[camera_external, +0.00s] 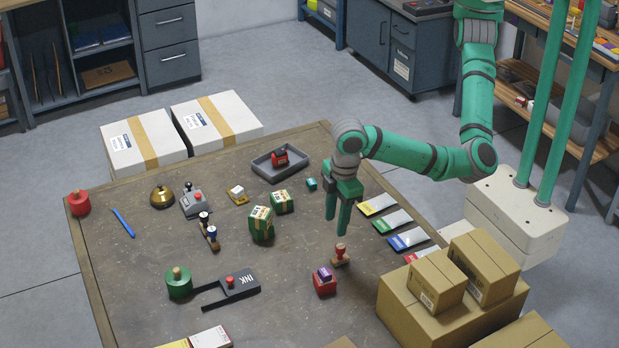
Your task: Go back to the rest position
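My gripper (336,227) is above the right part of the brown table (165,260), pointing down. Its two green fingers show a gap between them, with nothing seen held. In the picture a small stamp with a reddish handle (340,254) stands just below the fingertips, apart from them. My green arm reaches in from the right.
A red block with a purple top (324,284) stands near the stamp. Cardboard boxes (440,318) are stacked at the front right. A grey tray (267,173) holds a red item.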

